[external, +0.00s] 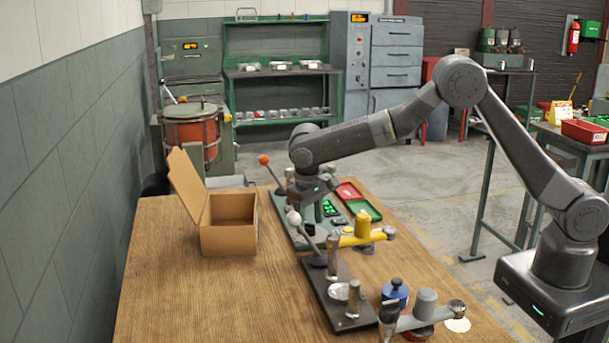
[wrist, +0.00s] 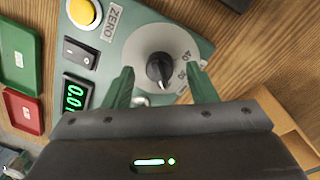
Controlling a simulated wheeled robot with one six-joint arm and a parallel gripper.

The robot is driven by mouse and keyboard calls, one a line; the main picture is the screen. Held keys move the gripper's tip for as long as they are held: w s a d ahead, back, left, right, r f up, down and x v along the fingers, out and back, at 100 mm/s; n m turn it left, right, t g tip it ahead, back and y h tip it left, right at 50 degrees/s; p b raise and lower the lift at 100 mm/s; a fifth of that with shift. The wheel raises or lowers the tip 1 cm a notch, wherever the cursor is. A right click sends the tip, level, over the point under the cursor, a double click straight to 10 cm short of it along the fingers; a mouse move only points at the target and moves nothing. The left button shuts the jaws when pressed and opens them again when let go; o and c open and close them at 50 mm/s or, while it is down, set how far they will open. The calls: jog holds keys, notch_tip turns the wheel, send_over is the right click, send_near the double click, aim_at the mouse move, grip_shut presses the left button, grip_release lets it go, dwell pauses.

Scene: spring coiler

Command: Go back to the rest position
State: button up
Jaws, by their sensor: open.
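My gripper (external: 314,208) hangs over the grey-green coiler panel (external: 281,207) on the wooden table. In the wrist view my gripper (wrist: 163,78) is open, its two green fingers apart. A black pointer knob (wrist: 160,71) on a pale round dial (wrist: 146,42) shows between and just beyond the fingertips. I cannot tell whether the fingers touch it. The panel also has a yellow button (wrist: 81,12) beside a ZERO label, a black rocker switch (wrist: 80,53) and a green-lit display (wrist: 75,94). In the external view my wrist hides part of the panel.
An open cardboard box (external: 228,240) stands left of the panel. Levers with an orange ball (external: 264,160) and a white ball (external: 293,217) rise nearby. Red (external: 350,191) and green (external: 361,210) trays lie to the right. A black-based fixture (external: 335,300) and a blue bottle (external: 395,293) stand in front.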

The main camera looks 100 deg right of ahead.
notch_tip(320, 180, up, 12)
notch_tip(320, 180, down, 14)
jog(key=shift+s+r, duration=0.1)
jog(key=shift+r+n, duration=0.2)
jog(key=shift+n, duration=1)
jog(key=n+p, duration=0.1)
jog(key=n, duration=0.5)
jog(key=shift+s+d+r, duration=0.1)
jog(key=n+p, duration=0.2)
jog(key=n, duration=0.3)
jog(key=shift+t, duration=0.4)
jog(key=shift+d+n+p, duration=0.1)
jog(key=shift+n+p, duration=0.95)
jog(key=shift+n, duration=1.15)
jog(key=shift+c, duration=0.4)
